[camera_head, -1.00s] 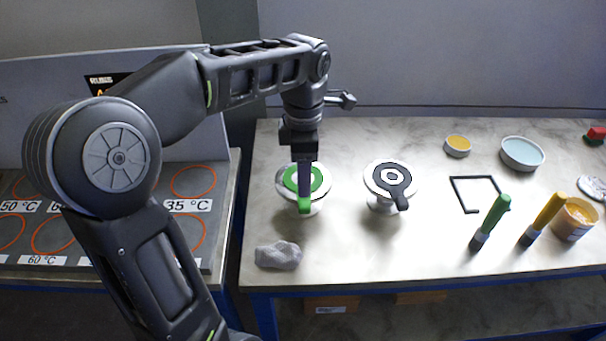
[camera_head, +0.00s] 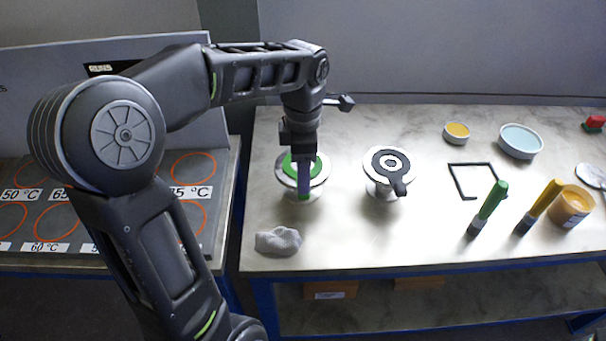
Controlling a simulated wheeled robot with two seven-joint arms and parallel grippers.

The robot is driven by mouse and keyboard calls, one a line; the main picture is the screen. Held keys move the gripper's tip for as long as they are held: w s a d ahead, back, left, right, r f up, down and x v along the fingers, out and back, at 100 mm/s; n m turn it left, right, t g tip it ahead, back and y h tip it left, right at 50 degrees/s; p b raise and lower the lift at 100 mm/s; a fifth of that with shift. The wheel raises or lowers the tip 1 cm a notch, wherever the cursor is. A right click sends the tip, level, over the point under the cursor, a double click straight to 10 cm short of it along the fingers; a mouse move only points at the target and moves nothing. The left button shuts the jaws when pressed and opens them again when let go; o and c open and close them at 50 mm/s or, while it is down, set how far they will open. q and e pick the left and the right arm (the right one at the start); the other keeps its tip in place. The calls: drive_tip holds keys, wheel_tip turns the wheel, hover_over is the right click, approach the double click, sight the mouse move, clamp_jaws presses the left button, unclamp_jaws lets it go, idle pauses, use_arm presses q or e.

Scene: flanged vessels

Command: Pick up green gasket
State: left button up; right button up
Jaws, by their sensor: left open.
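The green gasket (camera_head: 289,165) is a flat ring lying on the white flange of the left vessel (camera_head: 283,180). My left gripper (camera_head: 304,182) points down over the front part of the gasket and hides some of the ring and its tab. The gripper is open, with its fingers at or just above the gasket; contact cannot be told. A black gasket (camera_head: 378,158) with a handle tab lies on the second flanged vessel (camera_head: 370,182) to the right. My right gripper is not in view.
A grey cloth (camera_head: 278,241) lies in front of the left vessel. To the right are a black bent frame (camera_head: 455,181), a green-handled tool (camera_head: 492,201), a yellow-handled tool (camera_head: 543,200), an orange-filled jar (camera_head: 571,206) and a blue dish (camera_head: 520,142). A heating plate panel (camera_head: 120,225) stands left.

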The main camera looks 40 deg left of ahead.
use_arm(q)
drive_tip(key=shift+d+f+p, duration=0.1)
drive_tip(key=shift+f+p, duration=0.5)
drive_tip(key=shift+f, duration=1.7)
drive_tip(key=shift+c, duration=0.4)
clamp_jaws()
